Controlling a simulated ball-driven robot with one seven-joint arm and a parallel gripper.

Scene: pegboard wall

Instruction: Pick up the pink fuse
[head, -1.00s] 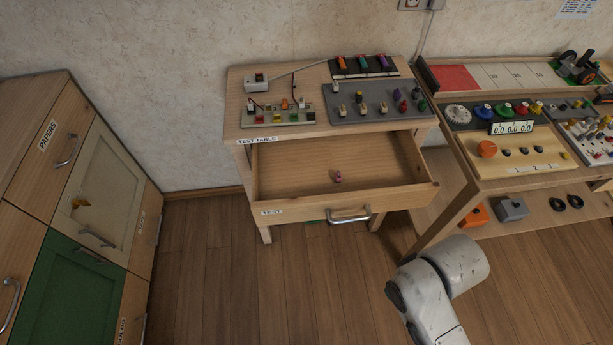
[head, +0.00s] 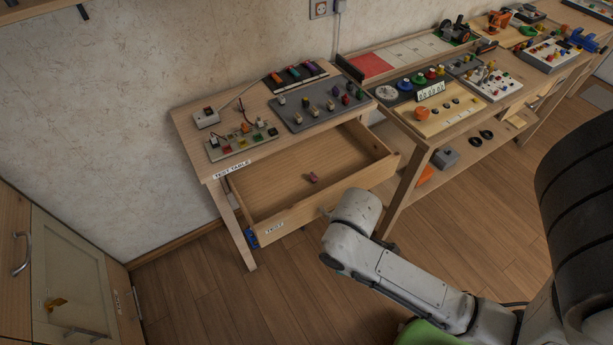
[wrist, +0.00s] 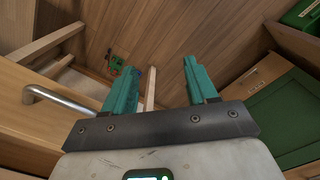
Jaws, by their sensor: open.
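On the table top are a grey board (head: 318,103) with several pegs, a switch board (head: 241,140) and a white box (head: 205,117). A second bench (head: 447,122) stands to the right. Cabinets (head: 60,275) stand at the left. The wooden floor between is clear.

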